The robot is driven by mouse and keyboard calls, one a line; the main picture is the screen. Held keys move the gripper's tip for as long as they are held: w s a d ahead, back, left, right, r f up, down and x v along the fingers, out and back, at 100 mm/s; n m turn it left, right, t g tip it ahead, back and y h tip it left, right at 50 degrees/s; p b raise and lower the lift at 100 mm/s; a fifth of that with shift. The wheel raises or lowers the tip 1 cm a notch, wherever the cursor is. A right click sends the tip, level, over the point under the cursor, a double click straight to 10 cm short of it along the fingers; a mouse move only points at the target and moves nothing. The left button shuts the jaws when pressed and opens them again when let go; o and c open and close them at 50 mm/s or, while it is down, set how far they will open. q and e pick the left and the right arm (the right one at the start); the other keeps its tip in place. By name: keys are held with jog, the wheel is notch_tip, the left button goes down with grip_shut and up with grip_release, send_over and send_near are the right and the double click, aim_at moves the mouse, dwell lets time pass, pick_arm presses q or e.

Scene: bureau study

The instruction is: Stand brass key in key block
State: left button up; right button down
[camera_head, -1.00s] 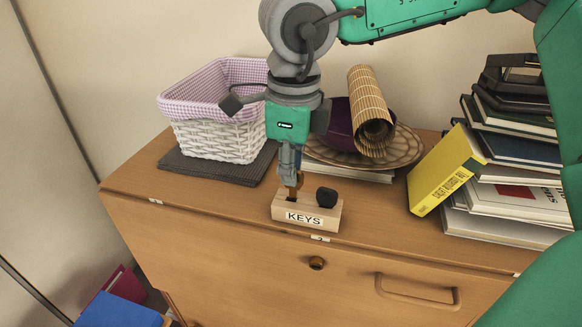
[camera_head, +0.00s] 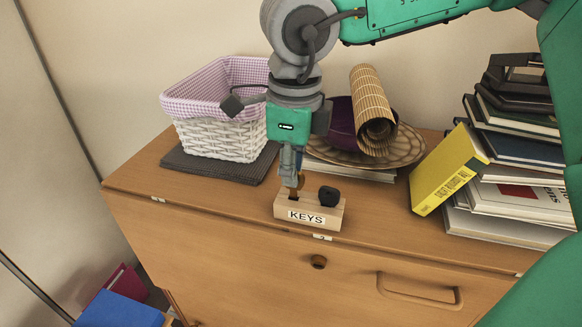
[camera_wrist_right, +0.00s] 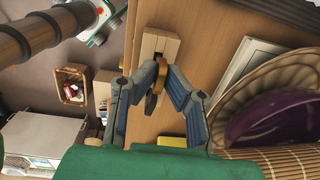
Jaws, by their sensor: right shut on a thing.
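The wooden key block (camera_head: 308,213), labelled KEYS, sits near the front edge of the bureau top. A black-headed key (camera_head: 328,196) stands in its right part. My right gripper (camera_head: 291,180) points down over the block's left part, shut on the brass key (camera_head: 294,191). The key's lower end meets the block's top; how deep it sits cannot be told. In the right wrist view, the brass key (camera_wrist_right: 162,70) is between the fingertips, over the block (camera_wrist_right: 157,42), where a dark slot shows. My left gripper is not in view.
A white wicker basket (camera_head: 215,138) stands on a dark mat (camera_head: 190,164) at the left. A plate (camera_head: 402,148) with a purple bowl (camera_head: 341,125) and a rolled bamboo mat (camera_head: 371,100) is behind. A yellow book (camera_head: 445,172) leans on stacked books at right.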

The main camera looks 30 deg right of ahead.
jog(key=shift+f, duration=0.85)
dwell(0.3)
jog(key=c, duration=1.7)
grip_release()
jog(key=o, duration=0.5)
jog(key=shift+o, duration=0.2)
jog(key=shift+r, duration=0.15)
notch_tip(320, 180, up, 8)
jog(key=shift+s, duration=0.25)
